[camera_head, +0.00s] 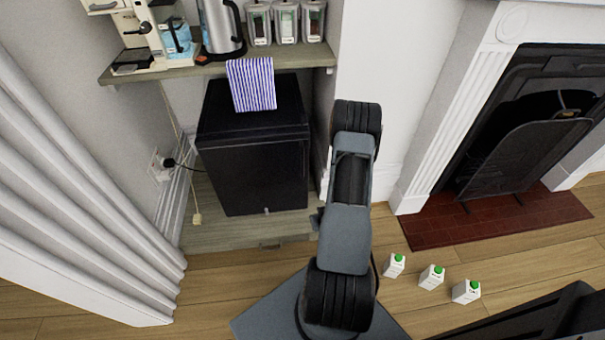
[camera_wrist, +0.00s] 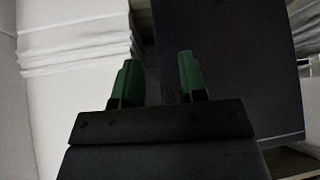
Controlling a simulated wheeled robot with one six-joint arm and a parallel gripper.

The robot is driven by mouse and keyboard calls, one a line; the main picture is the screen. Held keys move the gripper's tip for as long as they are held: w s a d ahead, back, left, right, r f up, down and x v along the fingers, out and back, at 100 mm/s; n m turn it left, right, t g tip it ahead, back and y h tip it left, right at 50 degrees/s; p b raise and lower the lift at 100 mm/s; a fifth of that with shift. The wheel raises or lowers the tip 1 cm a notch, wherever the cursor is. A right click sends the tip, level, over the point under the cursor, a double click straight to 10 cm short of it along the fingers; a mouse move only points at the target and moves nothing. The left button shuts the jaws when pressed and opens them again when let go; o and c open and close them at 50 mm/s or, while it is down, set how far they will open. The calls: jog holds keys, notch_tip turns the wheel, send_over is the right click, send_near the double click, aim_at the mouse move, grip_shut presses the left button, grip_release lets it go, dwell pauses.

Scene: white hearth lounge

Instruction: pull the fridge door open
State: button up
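The small black fridge (camera_head: 255,170) stands on the floor under a wooden shelf in the head view, and its door looks shut. In the wrist view the fridge is a dark flat surface (camera_wrist: 225,60) at the right. My gripper (camera_wrist: 158,82) is open, with two green fingertips apart and no object seen held between them. The right fingertip overlaps the dark surface and the left one lies before white moulding. I cannot tell whether either touches the fridge. In the head view my arm hides the gripper, beside the fridge's right edge.
A striped cloth (camera_head: 251,84) hangs from the shelf (camera_head: 290,57) over the fridge top. White cartons (camera_head: 431,277) with green caps stand on the floor right of my arm.

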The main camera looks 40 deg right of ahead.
jog(key=w+t+h, duration=0.1)
jog(key=w+t, duration=0.1)
jog(key=t, duration=0.2)
jog(key=t+h, duration=0.2)
jog(key=t, duration=0.4)
send_near(303, 165)
jog(key=shift+n, duration=0.3)
jog(key=b+x, duration=0.2)
jog(key=x, duration=0.8)
jog(key=shift+w, duration=0.25)
jog(key=shift+c, duration=0.3)
grip_shut()
